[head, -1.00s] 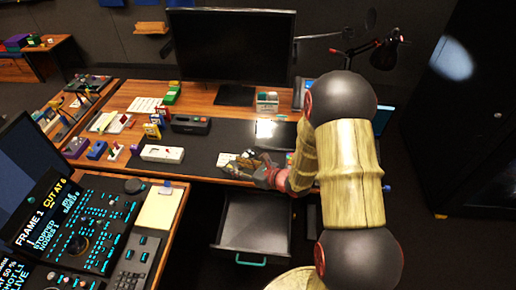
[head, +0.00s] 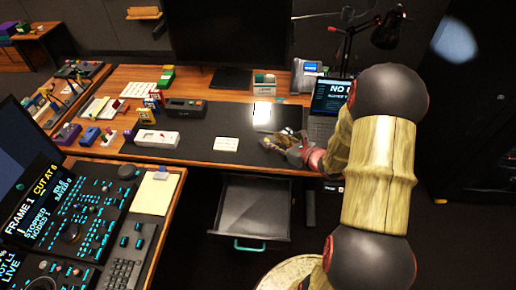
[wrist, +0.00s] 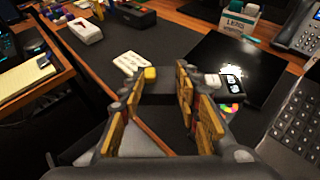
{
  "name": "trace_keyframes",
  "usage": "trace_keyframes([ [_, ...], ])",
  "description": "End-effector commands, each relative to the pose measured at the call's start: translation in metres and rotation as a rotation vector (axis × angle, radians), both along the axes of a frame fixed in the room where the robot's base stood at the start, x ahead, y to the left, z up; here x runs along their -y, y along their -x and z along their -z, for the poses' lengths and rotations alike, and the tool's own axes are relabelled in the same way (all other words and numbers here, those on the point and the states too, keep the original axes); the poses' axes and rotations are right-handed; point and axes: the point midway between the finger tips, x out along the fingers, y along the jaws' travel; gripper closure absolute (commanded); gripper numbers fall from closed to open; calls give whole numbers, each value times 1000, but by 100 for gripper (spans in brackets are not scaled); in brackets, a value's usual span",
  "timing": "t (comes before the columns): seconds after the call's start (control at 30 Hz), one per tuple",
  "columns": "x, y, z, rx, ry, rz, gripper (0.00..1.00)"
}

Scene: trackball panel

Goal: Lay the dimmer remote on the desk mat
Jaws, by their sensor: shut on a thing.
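My gripper (head: 283,143) is over the right front part of the desk. In the wrist view its yellow-padded fingers (wrist: 160,95) stand either side of a dark grey thing (wrist: 163,86), which I take to be the dimmer remote. A small yellow patch shows at its far end. The fingers hide much of it in the head view. The desk mat (head: 210,125) is a dark sheet along the desk's front; it also shows in the wrist view (wrist: 105,45). Whether the held thing touches the mat, I cannot tell.
A white card (head: 226,144) and a white device (head: 157,138) lie on the mat. A black tablet (head: 268,117) and a laptop (head: 325,105) are behind and right of my gripper. An open drawer (head: 250,205) juts out below. Bare mat shows around the card.

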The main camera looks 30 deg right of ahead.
Motion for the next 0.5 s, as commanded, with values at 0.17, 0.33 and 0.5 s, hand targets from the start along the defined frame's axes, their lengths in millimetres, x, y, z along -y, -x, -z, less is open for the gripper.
trace_keyframes([
  [0.17, -15, -36, 26, -1, -1, -4, 95],
  [0.33, -22, -57, 52, 0, -1, -2, 95],
  [0.5, -24, -68, 63, 1, 1, 0, 95],
])
